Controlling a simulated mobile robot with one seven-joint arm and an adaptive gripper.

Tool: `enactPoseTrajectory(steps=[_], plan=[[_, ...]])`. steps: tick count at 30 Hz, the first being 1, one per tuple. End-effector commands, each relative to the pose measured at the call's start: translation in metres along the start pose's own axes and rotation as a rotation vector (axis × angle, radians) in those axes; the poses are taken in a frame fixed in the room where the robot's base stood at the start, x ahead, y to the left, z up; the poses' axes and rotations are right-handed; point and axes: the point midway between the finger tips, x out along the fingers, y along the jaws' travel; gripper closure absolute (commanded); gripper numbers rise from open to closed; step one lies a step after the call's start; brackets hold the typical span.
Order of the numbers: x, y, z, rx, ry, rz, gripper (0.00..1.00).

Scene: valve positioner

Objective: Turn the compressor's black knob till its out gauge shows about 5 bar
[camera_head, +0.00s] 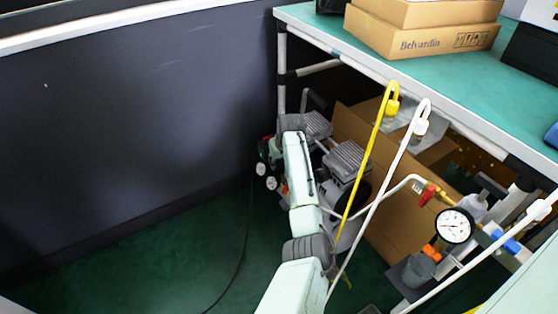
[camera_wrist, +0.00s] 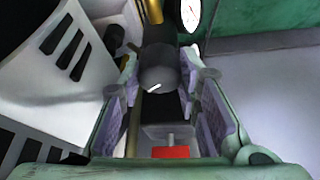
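The compressor (camera_head: 349,158) stands on the floor under the bench, partly hidden behind my arm. Two small gauges (camera_head: 262,169) show at its left side, too small to read in the head view. In the wrist view the black knob (camera_wrist: 158,70) faces the camera, with a short white mark on its lower face. My gripper (camera_wrist: 166,75) is open, its fingertips on either side of the knob with a gap at both sides. Part of one white-faced gauge (camera_wrist: 190,12) with a red needle shows at the top edge; its reading cannot be told.
A red part (camera_wrist: 166,152) lies low between the fingers. A white slotted panel (camera_wrist: 62,60) is close on the left. In the head view, yellow and white hoses hang from the bench (camera_head: 440,85); another gauge (camera_head: 454,226) is mounted at right. Floor at left is clear.

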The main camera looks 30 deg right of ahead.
Motion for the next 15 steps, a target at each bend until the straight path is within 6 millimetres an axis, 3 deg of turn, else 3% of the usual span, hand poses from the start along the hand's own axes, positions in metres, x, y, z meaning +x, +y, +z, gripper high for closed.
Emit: enactPoseTrajectory(steps=[9,15], plan=[[-0.0001,-0.0002,0.0001,0.000,0.000,-0.001,0.97],[-0.0010,-0.0007,-0.0003,0.010,-0.001,0.003,0.97]])
